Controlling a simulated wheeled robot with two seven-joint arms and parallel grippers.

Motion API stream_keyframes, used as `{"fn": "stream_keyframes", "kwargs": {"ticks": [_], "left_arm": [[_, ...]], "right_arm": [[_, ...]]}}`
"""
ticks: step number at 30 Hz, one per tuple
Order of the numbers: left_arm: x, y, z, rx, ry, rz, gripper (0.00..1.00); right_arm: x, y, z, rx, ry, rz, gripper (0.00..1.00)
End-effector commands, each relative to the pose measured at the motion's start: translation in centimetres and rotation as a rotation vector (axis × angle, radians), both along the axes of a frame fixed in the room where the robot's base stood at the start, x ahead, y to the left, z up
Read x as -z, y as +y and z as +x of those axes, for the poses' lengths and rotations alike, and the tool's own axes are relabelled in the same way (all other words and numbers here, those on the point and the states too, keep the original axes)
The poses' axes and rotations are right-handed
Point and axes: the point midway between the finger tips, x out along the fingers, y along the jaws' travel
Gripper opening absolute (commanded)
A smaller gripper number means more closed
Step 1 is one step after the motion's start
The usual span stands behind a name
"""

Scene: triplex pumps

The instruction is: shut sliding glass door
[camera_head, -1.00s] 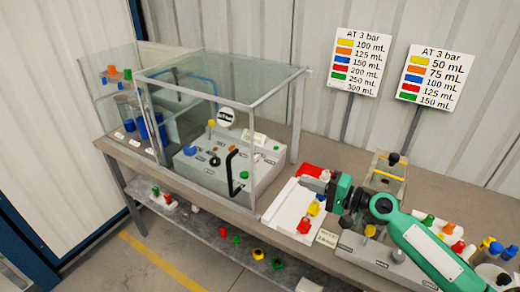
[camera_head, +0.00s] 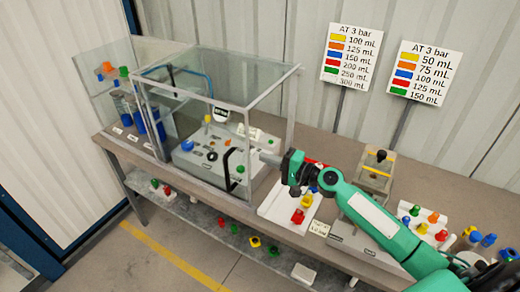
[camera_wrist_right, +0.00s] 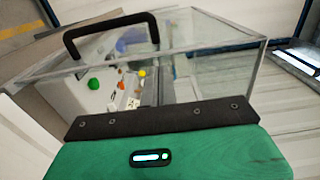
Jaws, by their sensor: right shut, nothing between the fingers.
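The glass case (camera_head: 225,85) stands on the bench at the centre left in the head view. The sliding glass door (camera_head: 190,130) faces the front of the case and carries a black bar handle (camera_head: 227,166) toward its right side. I cannot tell how wide the door's gap is. My right gripper (camera_head: 266,157) is shut and empty, pointing left beside the case's right end, apart from the handle. The handle also shows in the right wrist view (camera_wrist_right: 110,32), with the glass behind it. The fingertips are hidden there. My left gripper is out of view.
A grey pump panel with knobs (camera_head: 200,155) sits inside the case. Bottles (camera_head: 125,105) stand at its left. A white tray with a red knob (camera_head: 275,212) lies below my right gripper. Loose coloured caps lie on the lower shelf (camera_head: 185,208).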

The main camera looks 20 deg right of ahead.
Motion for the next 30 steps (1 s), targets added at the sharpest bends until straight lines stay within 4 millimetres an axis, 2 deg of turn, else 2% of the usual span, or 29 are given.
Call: {"fn": "stream_keyframes", "kwargs": {"ticks": [1,3,9,23,26,30], "left_arm": [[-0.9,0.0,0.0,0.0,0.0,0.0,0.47],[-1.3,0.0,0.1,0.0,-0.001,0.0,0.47],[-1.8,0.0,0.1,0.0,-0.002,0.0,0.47],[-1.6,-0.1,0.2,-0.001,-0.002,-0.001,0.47],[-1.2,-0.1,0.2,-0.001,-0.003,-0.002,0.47],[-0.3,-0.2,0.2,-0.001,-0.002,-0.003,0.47]], "right_arm": [[-0.5,0.5,0.6,0.0,0.0,0.004,0.0],[-0.4,0.9,1.2,0.0,0.0,0.002,0.0],[-0.1,1.7,2.1,0.0,0.001,0.001,0.0],[0.1,1.8,2.4,0.0,0.0,0.0,0.0],[0.2,2.0,3.0,0.0,-0.001,0.0,0.0],[0.2,2.5,4.8,0.001,-0.003,0.001,0.0]]}}
